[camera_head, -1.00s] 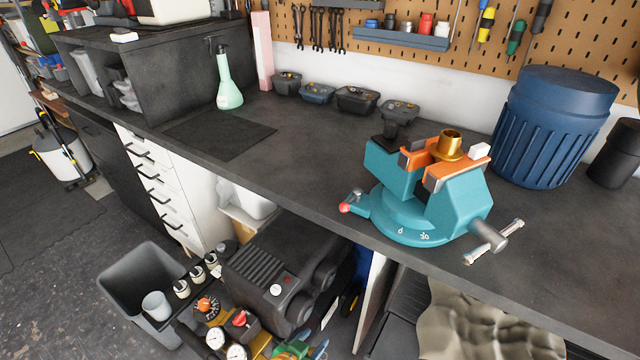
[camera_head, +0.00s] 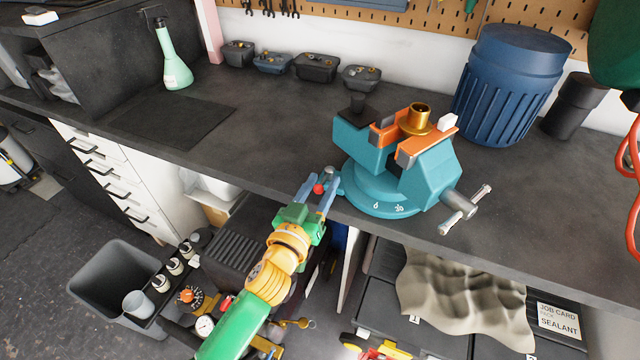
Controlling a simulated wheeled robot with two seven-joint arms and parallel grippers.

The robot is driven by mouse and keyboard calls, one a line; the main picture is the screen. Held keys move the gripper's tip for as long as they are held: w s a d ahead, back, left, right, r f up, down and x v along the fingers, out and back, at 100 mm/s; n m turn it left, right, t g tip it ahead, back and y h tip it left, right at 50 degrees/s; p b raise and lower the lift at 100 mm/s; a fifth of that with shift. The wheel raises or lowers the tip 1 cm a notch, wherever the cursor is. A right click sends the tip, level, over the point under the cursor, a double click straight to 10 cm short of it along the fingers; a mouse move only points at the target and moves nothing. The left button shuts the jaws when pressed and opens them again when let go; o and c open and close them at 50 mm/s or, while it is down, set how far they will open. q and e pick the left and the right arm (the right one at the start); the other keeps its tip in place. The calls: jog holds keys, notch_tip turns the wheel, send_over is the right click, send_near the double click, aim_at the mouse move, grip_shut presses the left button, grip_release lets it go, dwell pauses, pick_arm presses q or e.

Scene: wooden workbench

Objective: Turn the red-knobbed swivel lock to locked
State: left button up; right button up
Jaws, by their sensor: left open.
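A teal bench vise (camera_head: 385,190) is fixed at the front edge of the workbench, with orange jaws around a brass cylinder (camera_head: 418,117). The swivel lock's red knob (camera_head: 319,188) sticks out at the left of the vise's round base. My left gripper (camera_head: 318,190) reaches up from below at the bench edge. Its two blue-grey fingers are open, one on each side of the red knob. Whether they touch the knob cannot be told. My right gripper is not in view.
The vise's handle bar (camera_head: 465,210) sticks out at the right front. A blue ribbed bin (camera_head: 508,90) and a dark canister (camera_head: 573,105) stand behind on the right. Small parts bins (camera_head: 316,67) line the wall.

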pick_arm(q)
grip_shut()
